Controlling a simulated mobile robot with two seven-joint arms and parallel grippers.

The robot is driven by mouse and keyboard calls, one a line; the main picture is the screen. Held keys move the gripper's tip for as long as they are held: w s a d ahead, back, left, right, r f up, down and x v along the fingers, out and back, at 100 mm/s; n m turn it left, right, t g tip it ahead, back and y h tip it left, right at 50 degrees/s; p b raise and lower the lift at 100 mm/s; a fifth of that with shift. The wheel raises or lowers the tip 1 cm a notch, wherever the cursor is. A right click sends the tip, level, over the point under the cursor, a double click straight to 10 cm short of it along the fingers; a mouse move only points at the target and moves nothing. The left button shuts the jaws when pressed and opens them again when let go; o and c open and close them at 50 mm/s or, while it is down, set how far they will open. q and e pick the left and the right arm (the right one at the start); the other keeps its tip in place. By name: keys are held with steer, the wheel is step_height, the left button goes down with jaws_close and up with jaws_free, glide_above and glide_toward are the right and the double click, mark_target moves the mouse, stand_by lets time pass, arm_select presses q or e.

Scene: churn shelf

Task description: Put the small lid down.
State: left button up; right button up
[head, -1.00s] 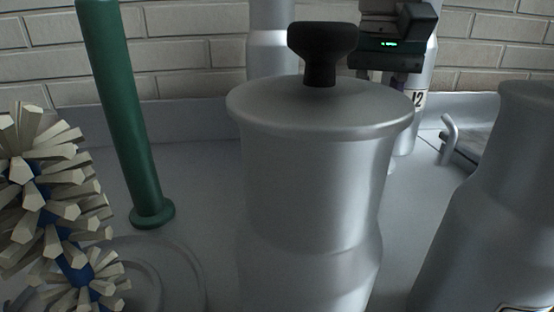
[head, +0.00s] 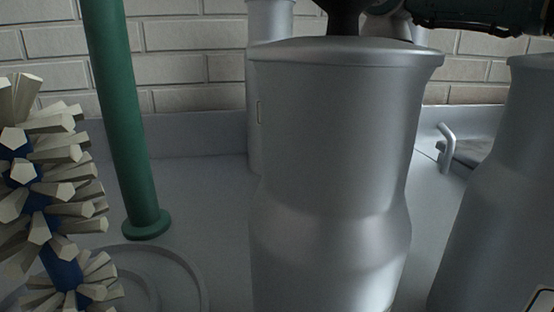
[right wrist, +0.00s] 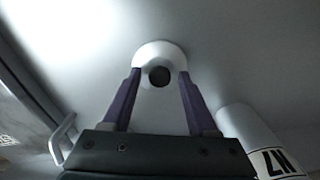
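In the right wrist view, the small lid (right wrist: 160,52) is a pale round piece with a dark round centre. The two purple fingers of my right gripper (right wrist: 160,75) reach its opposite edges, and it sits between their tips. The gripper looks shut on it by the rim, with the fingers set well apart. I cannot tell whether the lid touches the grey surface beyond. In the head view, part of my dark right arm shows at the top right, and the lid is not visible. My left gripper is not in view.
A large grey churn (head: 335,150) fills the middle of the head view, with another (head: 500,190) at right. A green post (head: 125,120) and a bristly brush (head: 50,200) stand left. A labelled churn (right wrist: 245,128) is close to my right gripper, opposite a tray handle (right wrist: 62,138).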

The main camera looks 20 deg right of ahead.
steer(key=shift+r, duration=0.35)
step_height(320, 180, up, 12)
steer(key=p, duration=0.2)
steer(key=shift+f, duration=0.15)
